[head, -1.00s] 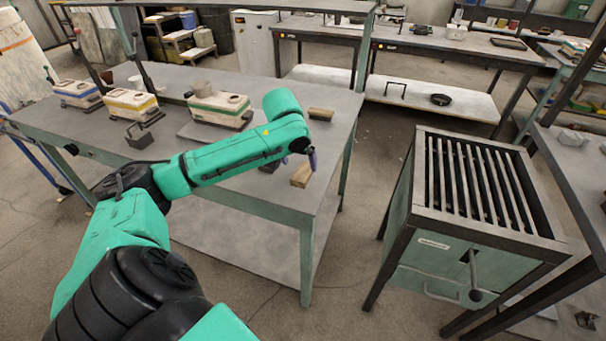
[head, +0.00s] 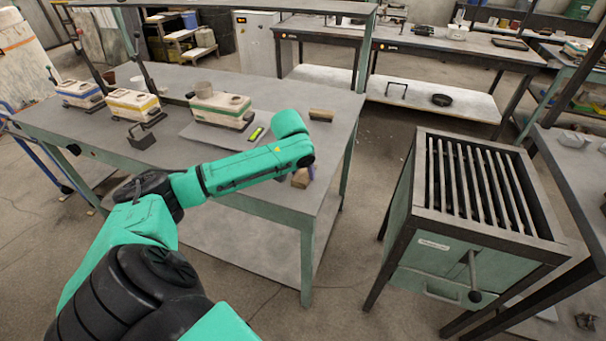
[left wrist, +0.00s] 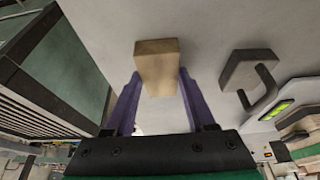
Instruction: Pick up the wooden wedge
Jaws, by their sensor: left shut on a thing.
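The wooden wedge (left wrist: 157,66) is a pale tan block seen between the two purple fingers of my left gripper (left wrist: 159,78) in the left wrist view. The fingers are shut on its two sides. In the head view the wedge (head: 301,179) shows near the right front edge of the grey bench, partly hidden by my left arm. Only a bit of a purple finger (head: 311,173) shows there. I cannot tell whether the wedge touches the bench top. My right gripper is not in view.
Another wooden block (head: 321,115) lies farther back on the bench (head: 335,135). A dark block with a handle (left wrist: 249,75) is right of the wedge in the wrist view. A white mould box with a green stripe (head: 220,108) stands behind my arm. A grated green cabinet (head: 420,235) stands at right.

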